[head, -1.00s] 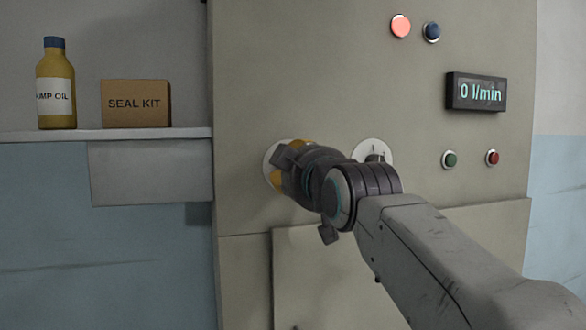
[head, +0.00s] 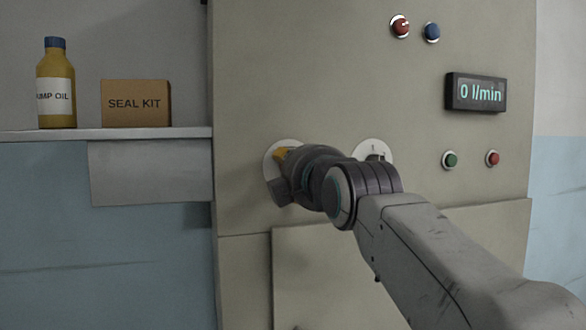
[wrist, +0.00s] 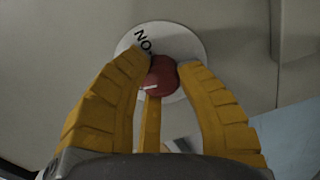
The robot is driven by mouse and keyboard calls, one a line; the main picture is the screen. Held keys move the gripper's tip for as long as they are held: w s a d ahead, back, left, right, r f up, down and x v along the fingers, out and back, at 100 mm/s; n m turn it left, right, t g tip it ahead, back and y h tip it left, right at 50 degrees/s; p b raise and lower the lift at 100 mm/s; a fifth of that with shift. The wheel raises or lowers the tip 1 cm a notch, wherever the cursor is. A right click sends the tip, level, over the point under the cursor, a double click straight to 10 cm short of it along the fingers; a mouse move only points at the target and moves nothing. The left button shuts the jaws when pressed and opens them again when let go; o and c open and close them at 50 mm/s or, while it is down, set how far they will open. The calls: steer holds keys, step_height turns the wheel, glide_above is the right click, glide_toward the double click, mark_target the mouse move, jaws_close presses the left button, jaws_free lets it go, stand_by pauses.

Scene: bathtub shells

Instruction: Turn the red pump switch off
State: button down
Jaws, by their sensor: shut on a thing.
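The red pump switch (wrist: 161,74) is a round red knob with a white mark, on a round white plate (wrist: 186,40) lettered ON. In the wrist view the lettering appears turned at upper left, while the knob's white mark sits at its lower left. My gripper (wrist: 163,68) has its yellow fingers closed on the knob from both sides. In the head view my wrist hides the knob; part of the white plate (head: 269,162) and a yellow finger show there.
A second white dial plate (head: 372,147) is just right, partly behind my arm. Above are a dark red lamp (head: 400,26) and a blue one (head: 432,32). The display (head: 476,92) reads 0 l/min. Green (head: 450,160) and red (head: 493,158) buttons sit below it.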

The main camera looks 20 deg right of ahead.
steer(key=shift+r+n, duration=0.2)
steer(key=shift+n, duration=0.8)
steer(key=c, duration=0.8)
jaws_free()
steer(key=shift+a+f, duration=0.1)
steer(key=shift+f, duration=0.1)
steer(key=shift+s, duration=0.1)
steer(key=s, duration=1.1)
steer(key=shift+s, duration=0.4)
